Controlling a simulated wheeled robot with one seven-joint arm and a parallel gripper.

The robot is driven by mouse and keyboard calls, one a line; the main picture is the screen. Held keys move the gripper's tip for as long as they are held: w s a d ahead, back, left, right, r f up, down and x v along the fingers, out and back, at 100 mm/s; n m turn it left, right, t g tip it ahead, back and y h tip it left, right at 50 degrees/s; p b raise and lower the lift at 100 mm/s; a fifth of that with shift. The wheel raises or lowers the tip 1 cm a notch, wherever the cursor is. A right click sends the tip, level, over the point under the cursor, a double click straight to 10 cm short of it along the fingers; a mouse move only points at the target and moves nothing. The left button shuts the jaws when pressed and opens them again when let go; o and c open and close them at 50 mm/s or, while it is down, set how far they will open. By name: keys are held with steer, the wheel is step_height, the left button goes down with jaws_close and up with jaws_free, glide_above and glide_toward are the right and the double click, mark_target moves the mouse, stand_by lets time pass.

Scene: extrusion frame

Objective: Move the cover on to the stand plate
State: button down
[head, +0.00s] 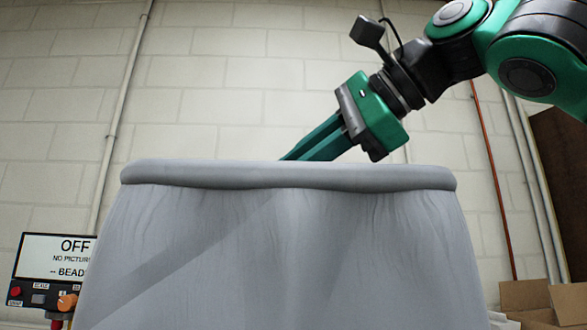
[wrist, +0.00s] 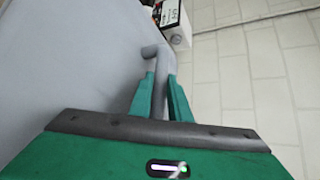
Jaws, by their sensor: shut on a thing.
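The cover (head: 290,235) is a large grey cloth-like piece with a thick rolled rim along its top, filling the middle of the head view. My gripper (head: 296,156) comes down at a slant from the upper right, and its fingertips are hidden behind the rim. In the wrist view my gripper (wrist: 161,82) has its two green fingers on either side of a grey rolled edge, shut on the cover. The cover's grey surface (wrist: 65,60) spreads to the left there. I cannot make out a stand plate in either view.
A control box with an "OFF" display (head: 55,256) and knobs stands at the lower left, partly behind the cover. Open cardboard boxes (head: 540,303) are at the lower right. A pale block wall (head: 235,75) with pipes is behind.

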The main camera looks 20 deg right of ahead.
steer(key=shift+w+d, duration=1.2)
steer(key=shift+w, duration=2.45)
steer(key=shift+w+d, duration=1.15)
steer(key=shift+w, duration=2.5)
steer(key=shift+w+d, duration=1.2)
steer(key=shift+w, duration=2.45)
steer(key=shift+d+f, duration=0.2)
steer(key=shift+f, duration=0.2)
steer(key=shift+a+f, duration=0.25)
steer(key=shift+f, duration=0.9)
steer(key=c, duration=1.6)
jaws_free()
steer(key=v, duration=1)
steer(key=shift+s+d+r, duration=0.1)
steer(key=shift+s+d, duration=0.1)
steer(key=shift+s, duration=0.05)
